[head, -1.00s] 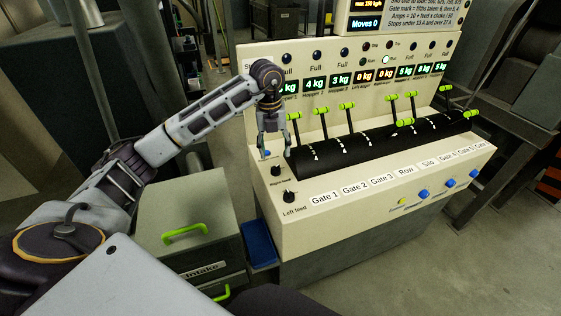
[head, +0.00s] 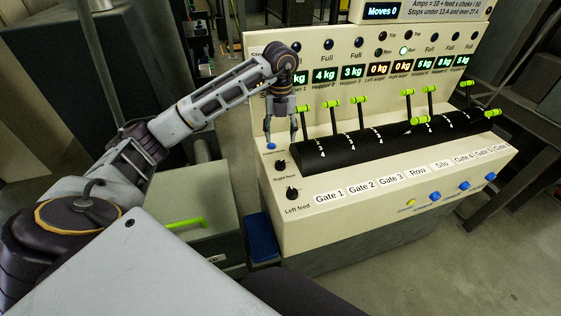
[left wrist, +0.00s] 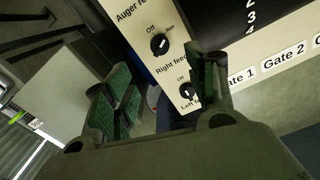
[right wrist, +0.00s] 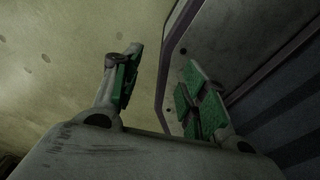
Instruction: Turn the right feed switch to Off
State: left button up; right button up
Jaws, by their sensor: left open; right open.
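The right feed switch (head: 281,163) is a small black knob on the cream panel's left end, and it also shows in the left wrist view (left wrist: 159,45). There, its pale pointer mark seems turned toward the right-hand label, away from "Off", but it is small. The left feed switch (head: 292,192) is a similar knob nearer the front. My left gripper (head: 281,140) is open, pointing down just behind the right feed switch and apart from it. Its spread green-padded fingers show in the left wrist view (left wrist: 165,85). My right gripper (right wrist: 165,85) is open and empty, away from the panel.
A blue button (head: 271,146) sits by the left fingertips. The black drum housing (head: 340,151) with green-handled levers rises right of the switches. Gate labels and several buttons line the front. A grey cabinet with a green handle (head: 186,224) stands left of the console.

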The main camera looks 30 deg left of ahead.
aim_at(280, 161)
pick_arm(q)
notch_tip(280, 161, down, 12)
jog(key=shift+r+p, duration=0.2)
jog(key=shift+p, duration=0.3)
jog(key=shift+f, duration=0.8)
pick_arm(e)
jog(key=shift+w+a+r, duration=0.2)
jog(key=shift+a+r, duration=0.1)
jog(key=shift+a, duration=0.2)
jog(key=shift+w+a+r, duration=0.15)
jog(key=shift+a+r, duration=0.15)
jog(key=shift+a, duration=0.2)
pick_arm(q)
jog(key=c, duration=1.1)
jog(key=shift+o, duration=0.2)
pick_arm(e)
jog(key=shift+w+d, duration=0.2)
jog(key=shift+d, duration=0.6)
